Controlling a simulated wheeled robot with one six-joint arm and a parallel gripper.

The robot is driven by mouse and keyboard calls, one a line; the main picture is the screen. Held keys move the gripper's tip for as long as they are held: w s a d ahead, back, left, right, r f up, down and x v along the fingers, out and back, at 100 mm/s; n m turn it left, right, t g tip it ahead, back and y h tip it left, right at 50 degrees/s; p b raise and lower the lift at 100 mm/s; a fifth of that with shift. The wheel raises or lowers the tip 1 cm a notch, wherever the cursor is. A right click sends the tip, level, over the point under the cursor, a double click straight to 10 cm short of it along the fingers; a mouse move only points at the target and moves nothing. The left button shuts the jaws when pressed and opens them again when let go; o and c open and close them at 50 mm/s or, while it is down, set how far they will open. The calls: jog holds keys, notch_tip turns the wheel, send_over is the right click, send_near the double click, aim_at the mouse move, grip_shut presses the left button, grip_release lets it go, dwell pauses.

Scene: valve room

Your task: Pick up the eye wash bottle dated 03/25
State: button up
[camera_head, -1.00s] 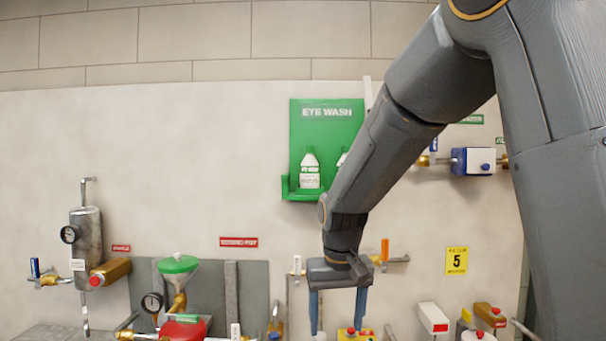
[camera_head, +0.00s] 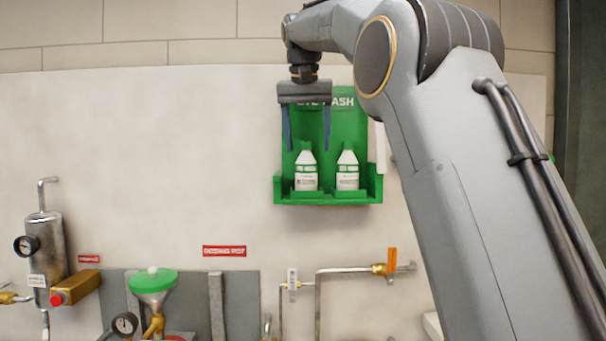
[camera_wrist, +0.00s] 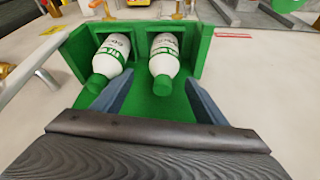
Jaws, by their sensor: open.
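Two white eye wash bottles with green caps stand side by side in a green wall holder (camera_head: 328,198). The left bottle (camera_head: 306,172) and the right bottle (camera_head: 347,172) both show labels, but the dates are too small to read. My gripper (camera_head: 307,148) is open and empty, pointing down, with its fingers in front of the holder's upper panel, above the left bottle. In the wrist view, my gripper (camera_wrist: 160,100) has both bottles ahead of it, one at the left (camera_wrist: 110,60) and one near the middle (camera_wrist: 164,60). Neither bottle is held.
The holder's side walls and front lip (camera_wrist: 205,50) surround the bottles. The wall left of the holder is bare.

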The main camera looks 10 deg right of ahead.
aim_at(306, 147)
jog(key=shift+x, duration=0.85)
jog(key=shift+a+f+p, duration=0.25)
jog(key=shift+f+p, duration=0.05)
jog(key=shift+f, duration=0.4)
jog(key=x, duration=0.1)
jog(key=p+x, duration=0.1)
jog(key=x, duration=0.1)
jog(key=shift+s+a+f, duration=0.15)
jog(key=shift+w+f, duration=0.25)
jog(key=shift+f, duration=0.25)
jog(key=c, duration=1.3)
